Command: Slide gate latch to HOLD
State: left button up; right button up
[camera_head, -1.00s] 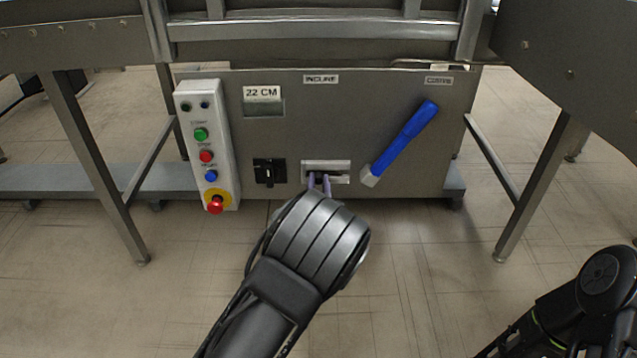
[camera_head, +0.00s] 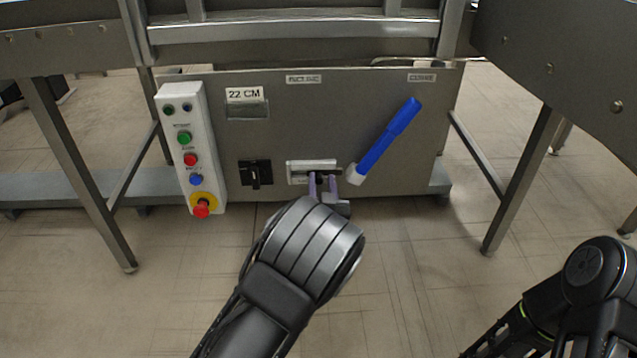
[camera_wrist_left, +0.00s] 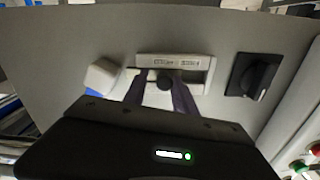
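The gate latch plate (camera_head: 298,165) is a pale, labelled strip with a slot, low in the middle of the grey panel; its label is too small to read. In the left wrist view, the plate (camera_wrist_left: 205,62) has a dark round latch knob (camera_wrist_left: 165,79) in its slot, off-centre toward the blue-handled lever side. My left gripper (camera_head: 322,180) is at the plate's right part in the head view. Its fingers are apart, one on each side of the knob, with a small gap visible on one side. My right arm shows at lower right; its gripper is out of view.
A blue-handled lever (camera_head: 388,140) stands slanted just right of the latch. A black rotary switch (camera_head: 255,174) is to its left. Further left is a white button box (camera_head: 187,128) with a red emergency stop (camera_head: 201,208). Open floor lies in front of the panel.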

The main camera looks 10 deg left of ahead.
pick_arm(q)
jog(key=shift+o, duration=0.9)
jog(key=shift+s, duration=0.1)
jog(key=p+v, duration=0.2)
jog(key=v, duration=0.5)
jog(key=shift+s, duration=0.3)
jog(key=shift+d, duration=0.1)
